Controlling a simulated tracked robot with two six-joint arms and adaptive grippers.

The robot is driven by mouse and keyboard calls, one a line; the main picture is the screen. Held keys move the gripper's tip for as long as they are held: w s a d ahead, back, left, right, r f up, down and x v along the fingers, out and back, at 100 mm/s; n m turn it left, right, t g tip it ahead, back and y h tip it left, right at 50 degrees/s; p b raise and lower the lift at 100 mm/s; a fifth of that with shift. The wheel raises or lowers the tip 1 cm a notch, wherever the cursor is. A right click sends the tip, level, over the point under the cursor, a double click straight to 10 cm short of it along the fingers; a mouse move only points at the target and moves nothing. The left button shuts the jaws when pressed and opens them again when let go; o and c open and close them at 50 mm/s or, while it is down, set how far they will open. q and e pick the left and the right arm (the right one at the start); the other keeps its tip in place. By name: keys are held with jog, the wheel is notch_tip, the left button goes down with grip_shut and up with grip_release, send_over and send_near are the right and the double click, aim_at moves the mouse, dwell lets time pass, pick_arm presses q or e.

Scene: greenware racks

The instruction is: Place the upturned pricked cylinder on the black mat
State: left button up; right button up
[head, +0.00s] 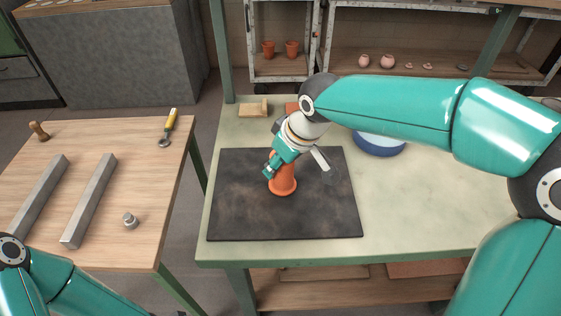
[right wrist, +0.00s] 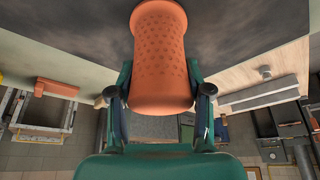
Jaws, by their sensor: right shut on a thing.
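The pricked cylinder (head: 284,182) is orange clay and stands upright over the middle of the black mat (head: 240,218), its flared rim at the bottom in the head view. I cannot tell for sure whether that rim touches the mat. In the right wrist view the cylinder (right wrist: 160,45) shows rows of small pricks on its wall. My right gripper (head: 280,163) reaches down from the upper right and is shut on the cylinder, one finger on each side. It hides the cylinder's upper part in the head view. My left gripper is out of view; only its arm shows at lower left.
A blue round basin (head: 380,146) stands behind the mat, partly hidden by my right arm. A tan block (head: 254,108) lies at the table's back edge. The separate left table holds two metal bars (head: 90,200), a small metal weight (head: 130,220) and a yellow-handled tool (head: 170,122).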

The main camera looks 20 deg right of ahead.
jog(key=o, duration=1.4)
jog(key=p+v, duration=0.1)
jog(key=v, duration=1.1)
jog(key=shift+s, duration=0.1)
